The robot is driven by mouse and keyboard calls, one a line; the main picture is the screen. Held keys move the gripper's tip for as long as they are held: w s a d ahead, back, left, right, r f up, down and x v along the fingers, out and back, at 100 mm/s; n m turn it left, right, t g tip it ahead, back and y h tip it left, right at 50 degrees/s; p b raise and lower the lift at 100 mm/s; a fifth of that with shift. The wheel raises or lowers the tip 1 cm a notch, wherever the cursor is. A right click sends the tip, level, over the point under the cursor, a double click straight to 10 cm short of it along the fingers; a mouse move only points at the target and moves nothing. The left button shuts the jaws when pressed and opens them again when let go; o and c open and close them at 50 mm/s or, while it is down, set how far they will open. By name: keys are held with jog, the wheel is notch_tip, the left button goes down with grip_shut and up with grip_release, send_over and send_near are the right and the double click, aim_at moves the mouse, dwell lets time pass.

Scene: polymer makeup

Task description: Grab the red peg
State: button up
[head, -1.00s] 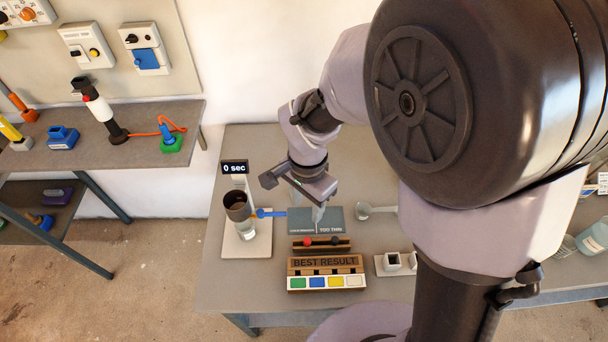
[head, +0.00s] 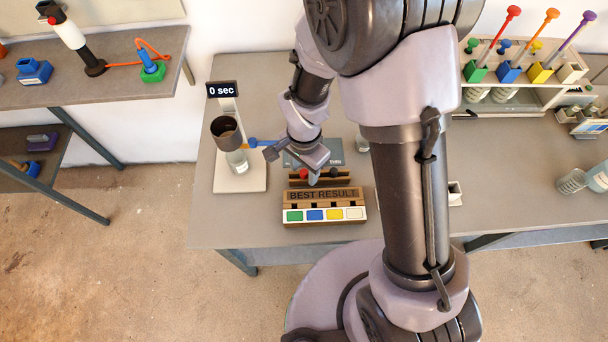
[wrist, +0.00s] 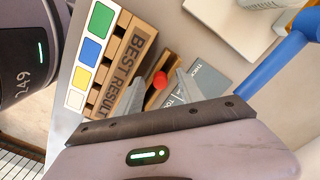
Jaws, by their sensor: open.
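The red peg (head: 303,173) stands in a small dark wooden rack (head: 296,184) behind the "BEST RESULT" block. In the wrist view, the round red top of the peg (wrist: 160,80) shows between my gripper's two fingertips. My gripper (head: 313,179) is open and empty, pointing down at the rack just beside the peg in the head view. It also shows in the wrist view (wrist: 161,82), with its fingers spread on either side of the peg. How high the fingertips are above the peg is hard to tell.
The "BEST RESULT" block (head: 323,206) with coloured squares stands in front of the rack. A black peg (head: 334,171) is to the right in the rack. A grey panel (head: 335,151) lies behind. A stand with a dark cup (head: 226,130) and a blue-handled tool (head: 262,143) is at left.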

grip_shut()
